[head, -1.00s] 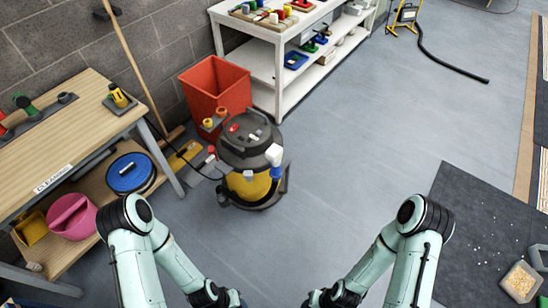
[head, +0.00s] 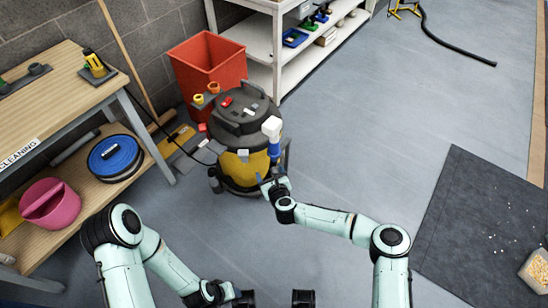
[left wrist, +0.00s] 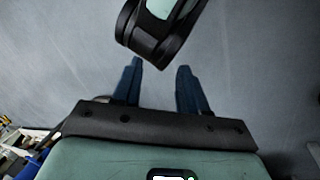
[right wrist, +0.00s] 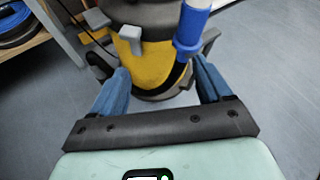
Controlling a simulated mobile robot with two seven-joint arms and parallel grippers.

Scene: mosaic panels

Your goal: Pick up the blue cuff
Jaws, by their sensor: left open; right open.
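The blue cuff (head: 275,146) sits upright below a white end piece on the front right of the yellow and black vacuum (head: 243,165). In the right wrist view the cuff (right wrist: 190,32) is large and lies toward the right finger, ahead of the fingertips. My right gripper (head: 273,182) is open and empty, just below and in front of the cuff. Its blue fingers (right wrist: 160,78) spread before the yellow drum; I cannot tell if one touches the cuff. My left gripper (left wrist: 158,76) is open and empty over bare floor, low in the head view.
A red bin (head: 208,70) stands behind the vacuum, beside a white shelf unit (head: 262,75). A wooden bench (head: 60,95) is on the left, with a blue reel (head: 113,157) and pink bucket (head: 50,204) below. A dark mat (head: 475,215) lies right; the floor between is clear.

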